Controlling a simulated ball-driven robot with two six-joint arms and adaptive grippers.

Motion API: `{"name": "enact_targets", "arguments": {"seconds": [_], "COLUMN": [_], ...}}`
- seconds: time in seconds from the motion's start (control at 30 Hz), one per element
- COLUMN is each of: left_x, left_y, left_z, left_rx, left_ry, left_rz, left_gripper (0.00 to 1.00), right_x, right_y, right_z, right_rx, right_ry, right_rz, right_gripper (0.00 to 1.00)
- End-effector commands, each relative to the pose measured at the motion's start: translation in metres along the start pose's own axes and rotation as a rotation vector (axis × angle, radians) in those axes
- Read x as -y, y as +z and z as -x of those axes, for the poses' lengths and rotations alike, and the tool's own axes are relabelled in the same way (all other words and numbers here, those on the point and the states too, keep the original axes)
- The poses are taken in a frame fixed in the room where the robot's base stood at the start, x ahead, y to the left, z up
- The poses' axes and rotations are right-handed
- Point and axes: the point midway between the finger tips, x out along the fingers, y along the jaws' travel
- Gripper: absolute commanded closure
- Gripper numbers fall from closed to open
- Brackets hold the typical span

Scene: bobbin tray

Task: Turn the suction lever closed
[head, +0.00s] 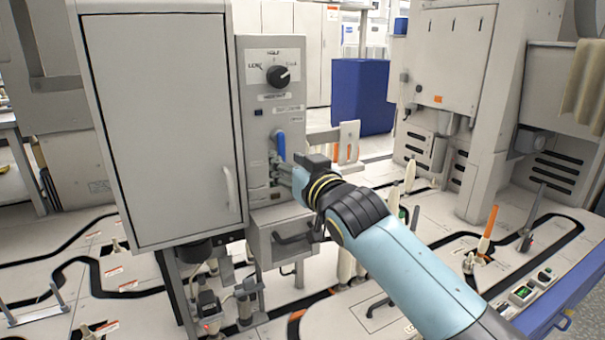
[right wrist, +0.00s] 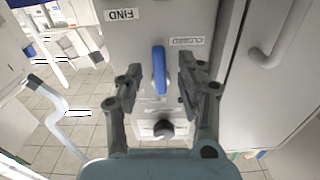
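The blue suction lever (head: 281,146) is on the front of the grey control panel (head: 262,118), below the black dial. It stands roughly upright in the head view. It also shows in the right wrist view (right wrist: 159,68), between my fingers. My right gripper (right wrist: 160,75) is open, one finger on each side of the lever, with visible gaps to both. In the head view my right gripper (head: 281,172) is at the panel, just below the lever; its fingertips are partly hidden. A small label (right wrist: 187,41) sits beside the lever in the wrist view. My left gripper is not in view.
A black dial (head: 278,76) sits above the lever. A tall grey cabinet (head: 160,125) with a door handle (head: 230,188) adjoins the panel on the left. A grey drawer box (head: 286,232) is below. White spindles (head: 409,177) and an orange one (head: 489,225) stand at the right.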

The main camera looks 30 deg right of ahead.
Motion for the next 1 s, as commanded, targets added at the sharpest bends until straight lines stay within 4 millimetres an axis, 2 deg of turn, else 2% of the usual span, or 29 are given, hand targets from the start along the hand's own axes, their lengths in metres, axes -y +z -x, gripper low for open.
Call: {"name": "enact_targets", "arguments": {"seconds": [0.2, 0.4, 0.6, 1.0], "left_x": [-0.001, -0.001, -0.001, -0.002], "left_y": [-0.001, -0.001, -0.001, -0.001], "left_z": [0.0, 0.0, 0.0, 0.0], "left_rx": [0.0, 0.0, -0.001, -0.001], "left_ry": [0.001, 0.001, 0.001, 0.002], "left_rz": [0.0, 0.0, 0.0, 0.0], "left_gripper": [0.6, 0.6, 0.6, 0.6], "right_x": [0.0, 0.0, 0.0, 0.0], "right_y": [0.002, 0.001, 0.001, 0.001], "right_z": [0.052, 0.086, 0.099, 0.099], "right_rx": [0.004, 0.002, 0.002, 0.001], "right_ry": [0.0, 0.0, 0.0, 0.0], "right_rz": [0.001, 0.002, 0.001, 0.0], "right_gripper": [0.62, 0.62, 0.62, 0.62]}}
